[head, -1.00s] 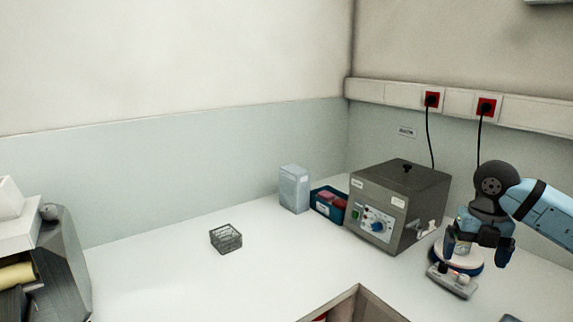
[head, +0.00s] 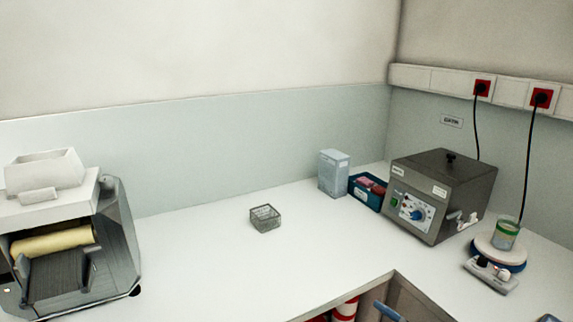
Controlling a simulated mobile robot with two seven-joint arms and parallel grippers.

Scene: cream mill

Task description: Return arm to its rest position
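Neither of my grippers shows in the head view now. A small blue arm part at the bottom edge, right of centre, is likely mine, but no fingertips show. A glass beaker (head: 506,233) with a green band stands upright on the round top of a hotplate stirrer (head: 491,267) at the right of the bench. Nothing touches the beaker.
The white bench (head: 200,255) is mostly clear. A wire basket (head: 265,218), a pale blue box (head: 333,173), a dark blue tray (head: 366,198) and a grey water bath (head: 437,200) stand on it. A roller mill (head: 65,240) stands left. Red sockets (head: 482,88) are on the wall.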

